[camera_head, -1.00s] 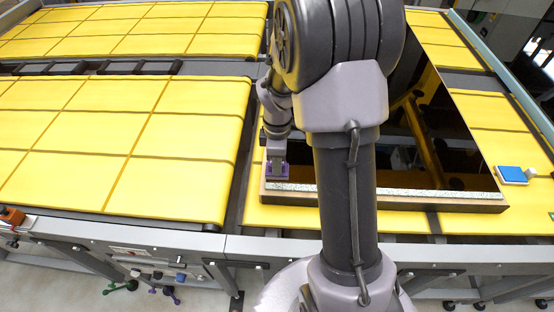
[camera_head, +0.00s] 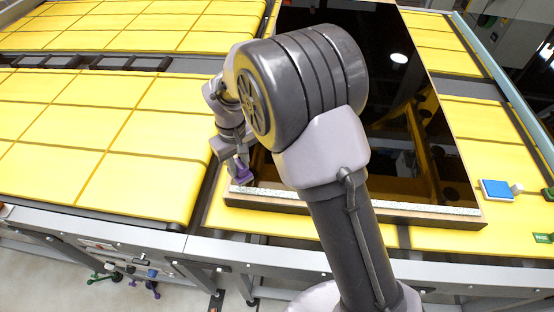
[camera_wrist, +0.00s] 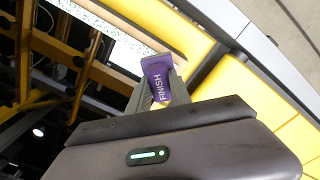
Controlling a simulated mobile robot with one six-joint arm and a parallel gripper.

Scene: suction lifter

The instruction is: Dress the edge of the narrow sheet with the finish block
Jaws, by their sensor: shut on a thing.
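The finish block (camera_head: 243,174) is purple and sits between the fingers of my gripper (camera_head: 238,165), tilted in the head view. In the wrist view the block (camera_wrist: 157,77) shows the word FINISH, with my gripper's fingers (camera_wrist: 160,92) shut on it. The dark, glossy sheet (camera_head: 385,130) lies on the yellow table at the right, partly hidden by my arm. A pale speckled strip (camera_head: 410,208) runs along its front edge. The block is at the strip's left end; I cannot tell whether they touch. The strip (camera_wrist: 112,47) passes just behind the block in the wrist view.
A blue-topped block (camera_head: 496,190) with a pale part rests right of the sheet. Green pieces (camera_head: 545,238) lie at the far right. Yellow padded tables (camera_head: 110,140) fill the left, with a dark gap between them. A grey frame rail (camera_head: 270,252) runs along the front.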

